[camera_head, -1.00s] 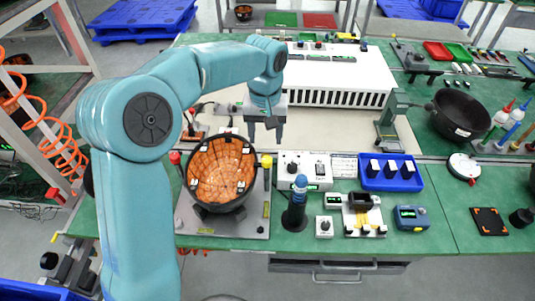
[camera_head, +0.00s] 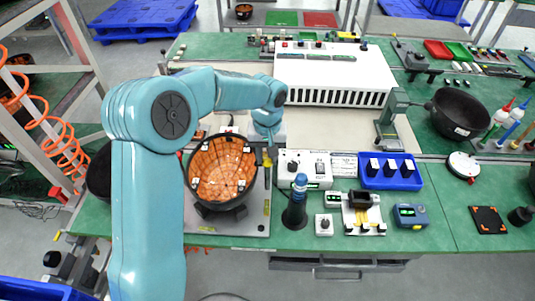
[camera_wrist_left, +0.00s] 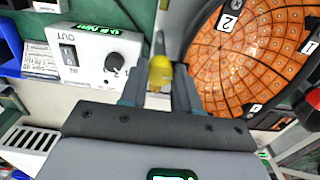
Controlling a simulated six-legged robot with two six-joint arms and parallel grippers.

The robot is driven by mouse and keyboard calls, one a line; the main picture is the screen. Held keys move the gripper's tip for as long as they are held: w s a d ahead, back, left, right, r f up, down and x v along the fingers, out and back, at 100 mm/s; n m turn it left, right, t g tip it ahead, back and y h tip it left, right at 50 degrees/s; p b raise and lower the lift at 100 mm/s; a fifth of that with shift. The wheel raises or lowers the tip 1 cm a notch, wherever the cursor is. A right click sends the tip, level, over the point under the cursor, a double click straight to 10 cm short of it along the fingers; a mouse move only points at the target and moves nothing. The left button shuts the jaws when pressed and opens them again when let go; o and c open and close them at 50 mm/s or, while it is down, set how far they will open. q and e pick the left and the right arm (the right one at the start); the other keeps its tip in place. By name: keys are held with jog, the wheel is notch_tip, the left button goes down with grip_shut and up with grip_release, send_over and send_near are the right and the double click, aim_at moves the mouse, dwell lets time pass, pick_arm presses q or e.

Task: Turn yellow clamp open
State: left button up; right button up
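The yellow clamp (camera_head: 267,160) stands at the right edge of the black bowl with an orange gridded inside (camera_head: 222,170). In the head view it is partly hidden by my left gripper (camera_head: 263,149), which comes down over it from behind. In the left wrist view, the clamp's rounded yellow top (camera_wrist_left: 160,72) sits between the two dark fingers of my left gripper (camera_wrist_left: 160,85). The fingers are drawn in close on both sides of it and appear to touch it. My right gripper is not in view.
A white control box with a knob (camera_head: 304,168) stands close to the right of the clamp. The bowl rests on a grey plate (camera_head: 245,222). A dark bottle with a blue top (camera_head: 296,205) and a blue tray (camera_head: 391,172) are farther right.

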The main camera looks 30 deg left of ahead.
pick_arm(q)
jog(key=shift+m, duration=0.3)
jog(key=m, duration=1.3)
jog(key=shift+w, duration=0.1)
jog(key=shift+m, duration=2.1)
jog(key=o, duration=1.1)
jog(key=shift+c, duration=0.2)
